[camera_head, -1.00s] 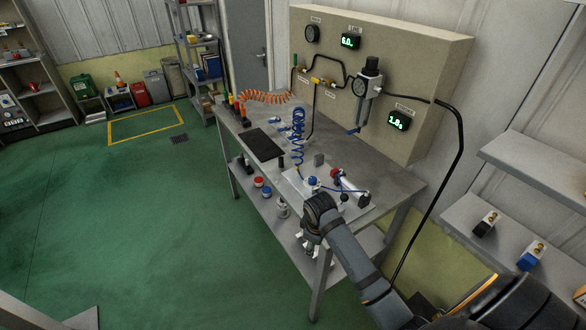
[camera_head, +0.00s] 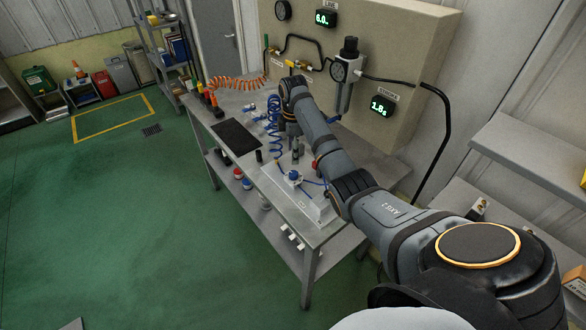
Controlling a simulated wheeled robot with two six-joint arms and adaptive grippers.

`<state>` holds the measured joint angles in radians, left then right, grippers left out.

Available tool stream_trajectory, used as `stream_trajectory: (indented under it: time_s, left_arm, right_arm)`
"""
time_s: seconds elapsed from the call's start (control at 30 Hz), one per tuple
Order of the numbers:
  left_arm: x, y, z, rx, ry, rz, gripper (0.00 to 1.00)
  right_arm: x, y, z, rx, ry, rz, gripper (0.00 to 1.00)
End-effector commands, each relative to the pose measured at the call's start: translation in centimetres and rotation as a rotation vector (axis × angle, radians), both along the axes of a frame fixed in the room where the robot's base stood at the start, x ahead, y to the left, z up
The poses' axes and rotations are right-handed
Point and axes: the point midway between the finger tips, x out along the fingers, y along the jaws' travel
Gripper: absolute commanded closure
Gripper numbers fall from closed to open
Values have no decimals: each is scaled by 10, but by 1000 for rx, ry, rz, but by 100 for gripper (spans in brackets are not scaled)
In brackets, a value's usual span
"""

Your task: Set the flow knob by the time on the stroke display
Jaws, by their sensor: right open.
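The stroke display (camera_head: 381,107) on the wall panel reads 1.8 s in green. A light plate (camera_head: 287,196) on the bench carries a blue-topped part (camera_head: 293,175) with blue tubing. I cannot tell which part is the flow knob. My right arm crosses from the lower right and hides most of the cylinder on the plate. My right gripper (camera_head: 297,152) is open, pointing down over the bench just behind the blue-topped part, apart from it as far as I can tell. My left gripper is not in view.
The line display (camera_head: 325,18) reads 6.0. A regulator with a gauge (camera_head: 339,70) hangs on the panel. A coiled blue hose (camera_head: 273,117) stands left of my gripper. A black mat (camera_head: 237,137) lies on the bench. A shelf (camera_head: 530,150) is at the right.

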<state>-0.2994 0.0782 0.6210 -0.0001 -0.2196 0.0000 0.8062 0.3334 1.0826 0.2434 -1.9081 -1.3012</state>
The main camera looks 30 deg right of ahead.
Motion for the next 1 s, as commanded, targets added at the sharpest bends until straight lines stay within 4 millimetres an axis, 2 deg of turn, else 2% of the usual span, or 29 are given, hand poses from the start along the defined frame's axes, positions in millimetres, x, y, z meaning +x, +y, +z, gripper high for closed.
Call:
stream_trajectory:
  time_s: [0.17, 0.3, 0.43, 0.6, 0.83, 1.0]
  left_arm:
    - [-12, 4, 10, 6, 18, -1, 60]
    - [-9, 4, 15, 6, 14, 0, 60]
    - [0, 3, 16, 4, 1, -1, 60]
    - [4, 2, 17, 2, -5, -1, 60]
    - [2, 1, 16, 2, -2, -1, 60]
    - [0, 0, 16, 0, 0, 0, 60]
  right_arm:
    - [-2, 0, -35, 1, 5, -2, 46]
    - [-1, 0, -65, 0, 4, -2, 46]
    - [-1, 0, -84, 0, 2, -1, 46]
    - [0, 0, -94, -1, 0, -1, 46]
    - [0, 0, -95, -1, 0, -2, 47]
    - [0, 0, -95, -1, 0, -2, 70]
